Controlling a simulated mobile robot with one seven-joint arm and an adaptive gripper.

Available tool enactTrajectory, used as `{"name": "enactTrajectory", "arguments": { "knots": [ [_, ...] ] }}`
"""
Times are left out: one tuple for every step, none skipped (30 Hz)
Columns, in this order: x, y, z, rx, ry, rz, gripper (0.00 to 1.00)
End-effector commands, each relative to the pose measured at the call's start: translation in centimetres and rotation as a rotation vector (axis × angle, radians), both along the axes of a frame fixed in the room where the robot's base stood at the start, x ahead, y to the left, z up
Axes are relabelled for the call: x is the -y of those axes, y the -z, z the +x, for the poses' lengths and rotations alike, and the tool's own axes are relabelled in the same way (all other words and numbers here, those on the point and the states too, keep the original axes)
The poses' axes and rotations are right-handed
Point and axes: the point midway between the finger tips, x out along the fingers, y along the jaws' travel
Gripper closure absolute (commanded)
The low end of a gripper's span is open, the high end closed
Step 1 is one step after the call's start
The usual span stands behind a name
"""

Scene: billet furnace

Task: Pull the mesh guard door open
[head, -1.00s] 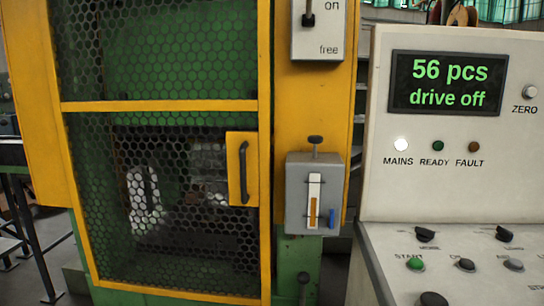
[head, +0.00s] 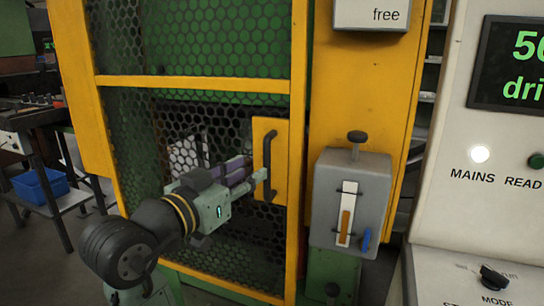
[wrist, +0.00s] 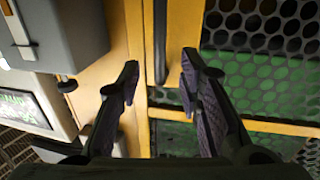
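The mesh guard door (head: 190,84) has a yellow frame with dark hexagonal mesh, and looks closed against the yellow machine housing. Its black vertical bar handle (head: 267,165) sits on a yellow plate at the door's right side. My gripper (head: 252,180) is in front of the door beside the handle, with its fingers pointing right towards it. In the wrist view my gripper (wrist: 160,62) is open, and the dark handle (wrist: 160,35) shows in the gap between the two fingertips. I cannot tell whether either finger touches it.
A grey box (head: 325,215) with a knob and a gauge is mounted right of the door. A control console (head: 450,215) stands farther right. A bench (head: 35,135) and a blue bin (head: 40,188) are at the left. Some floor is free at lower left.

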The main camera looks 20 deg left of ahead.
Motion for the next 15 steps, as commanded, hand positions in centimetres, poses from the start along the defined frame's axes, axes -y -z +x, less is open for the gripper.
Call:
{"name": "enactTrajectory", "arguments": {
  "knots": [
    [0.4,-0.2,1.1,-0.004,0.004,-0.002,0.67],
    [0.5,-0.2,1.7,-0.003,0.005,-0.002,0.67],
    [0.6,-0.2,2.5,-0.004,0.003,-0.003,0.67],
    [0.8,-0.2,3.0,-0.003,0.004,-0.002,0.67],
    [0.9,-0.2,3.5,-0.003,0.003,-0.002,0.67],
    [1.1,-0.2,4.2,-0.003,0.003,-0.002,0.67],
    [1.2,-0.2,4.6,-0.001,0.002,-0.002,0.67],
    [1.2,-0.2,5.1,-0.002,0.001,-0.003,0.67],
    [1.3,-0.1,5.6,-0.003,0.002,-0.002,0.67],
    [1.4,-0.1,5.9,-0.002,0.002,-0.003,0.67],
    [1.4,-0.1,6.2,0.000,0.001,-0.002,0.67],
    [1.5,-0.1,6.5,0.000,0.000,-0.002,0.67],
    [1.6,-0.1,6.6,0.000,0.000,-0.001,0.67],
    [1.6,0.0,6.8,0.000,0.000,-0.001,0.67],
    [1.6,0.0,6.9,0.000,0.000,-0.001,0.67]
  ]
}}
